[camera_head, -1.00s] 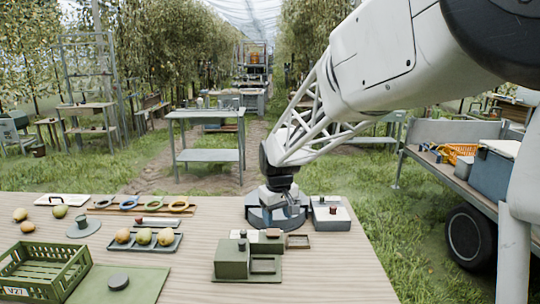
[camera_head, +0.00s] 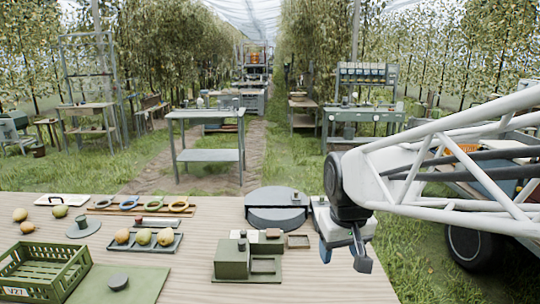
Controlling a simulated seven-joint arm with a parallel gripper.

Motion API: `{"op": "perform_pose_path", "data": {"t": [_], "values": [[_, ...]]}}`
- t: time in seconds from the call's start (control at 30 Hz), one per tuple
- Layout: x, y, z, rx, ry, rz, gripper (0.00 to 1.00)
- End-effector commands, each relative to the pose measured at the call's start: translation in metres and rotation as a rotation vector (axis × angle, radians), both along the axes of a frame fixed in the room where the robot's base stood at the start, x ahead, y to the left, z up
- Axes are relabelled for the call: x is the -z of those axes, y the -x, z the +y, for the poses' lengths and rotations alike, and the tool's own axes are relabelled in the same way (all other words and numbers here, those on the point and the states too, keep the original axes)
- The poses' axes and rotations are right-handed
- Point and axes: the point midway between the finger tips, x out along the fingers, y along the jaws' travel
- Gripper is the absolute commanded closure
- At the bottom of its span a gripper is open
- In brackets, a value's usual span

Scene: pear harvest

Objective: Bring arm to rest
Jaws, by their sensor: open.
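My gripper (camera_head: 345,254) hangs over the right edge of the wooden table (camera_head: 190,275). Its jaws point down, stand open and show nothing between them. The white lattice of my arm (camera_head: 455,175) reaches in from the right. My gripper partly hides a grey tray (camera_head: 318,212) on the table behind it. A round grey stand (camera_head: 277,218) sits to the left of my gripper, apart from it.
A green crate (camera_head: 45,272) stands at the front left. A dark tray (camera_head: 145,243) holds several pears. A green box-like fixture (camera_head: 230,262) stands at the front middle. A cart with a wheel (camera_head: 470,247) is at the right, beyond the table.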

Motion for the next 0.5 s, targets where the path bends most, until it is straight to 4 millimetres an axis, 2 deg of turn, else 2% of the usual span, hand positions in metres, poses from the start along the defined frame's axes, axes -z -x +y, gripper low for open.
{"op": "perform_pose_path", "data": {"t": [0.1, 0.5], "values": [[0.001, 0.028, -0.01, 0.04, -0.004, -0.012, 0.41], [0.015, 0.114, -0.035, 0.17, -0.019, -0.05, 0.41]]}}
